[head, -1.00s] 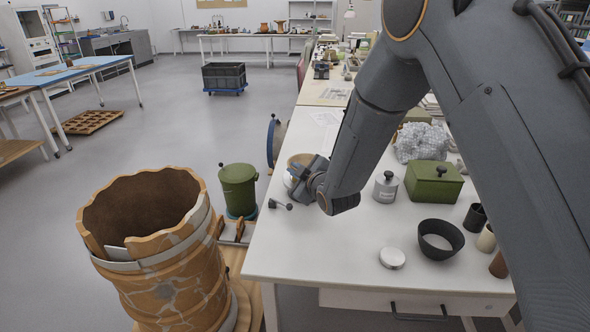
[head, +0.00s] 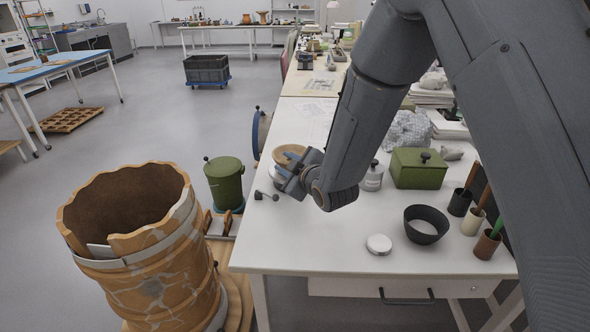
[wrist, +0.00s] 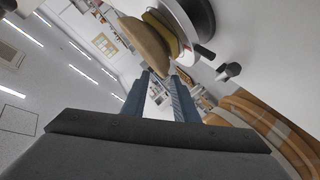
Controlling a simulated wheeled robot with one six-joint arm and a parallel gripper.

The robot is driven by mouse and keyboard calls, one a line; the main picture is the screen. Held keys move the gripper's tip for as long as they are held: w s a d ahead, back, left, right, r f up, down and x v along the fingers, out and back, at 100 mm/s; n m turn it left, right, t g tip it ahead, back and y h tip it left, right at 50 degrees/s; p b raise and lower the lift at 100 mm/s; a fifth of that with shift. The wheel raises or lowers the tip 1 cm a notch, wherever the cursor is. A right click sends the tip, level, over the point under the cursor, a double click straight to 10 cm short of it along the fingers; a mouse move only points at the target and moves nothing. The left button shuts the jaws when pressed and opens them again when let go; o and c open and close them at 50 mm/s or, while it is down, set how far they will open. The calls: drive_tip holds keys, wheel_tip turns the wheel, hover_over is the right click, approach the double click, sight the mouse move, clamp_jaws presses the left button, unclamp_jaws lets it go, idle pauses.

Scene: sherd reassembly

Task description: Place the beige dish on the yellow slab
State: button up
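The beige dish (head: 290,154) is a shallow round bowl over a white round stand at the table's left edge. In the wrist view the dish (wrist: 146,42) appears edge-on, just beyond the fingertips. The yellow slab (wrist: 168,32) shows there between the dish and the white stand (wrist: 187,22); the dish looks against it or very close. I cannot tell whether they touch all round. My gripper (head: 287,175) is beside the dish at its near side. In the wrist view my gripper (wrist: 161,77) has its two fingers apart, with background showing between them.
A small dark-knobbed tool (head: 266,196) lies near the table's left edge.

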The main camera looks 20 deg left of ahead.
drive_tip(key=v, duration=0.7)
drive_tip(key=shift+s+d+b, duration=0.15)
drive_tip(key=shift+s+b, duration=0.05)
drive_tip(key=shift+b, duration=0.2)
drive_tip(key=s+d+f+m+g+h, duration=0.15)
drive_tip(key=d+m+h, duration=0.3)
drive_tip(key=d, duration=0.85)
drive_tip(key=s+d+f+m+g+h, duration=0.15)
drive_tip(key=d+m+h, duration=0.3)
drive_tip(key=d, duration=0.85)
drive_tip(key=s+d+m+g, duration=0.3)
drive_tip(key=s+d, duration=0.4)
drive_tip(key=s, duration=0.3)
drive_tip(key=s+d+r+m+g+h, duration=0.1)
drive_tip(key=s+d+m+g, duration=0.3)
drive_tip(key=s, duration=0.6)
drive_tip(key=d+m, duration=0.2)
drive_tip(key=d, duration=0.1)
drive_tip(key=shift+g, duration=0.3)
drive_tip(key=shift+r, duration=0.1)
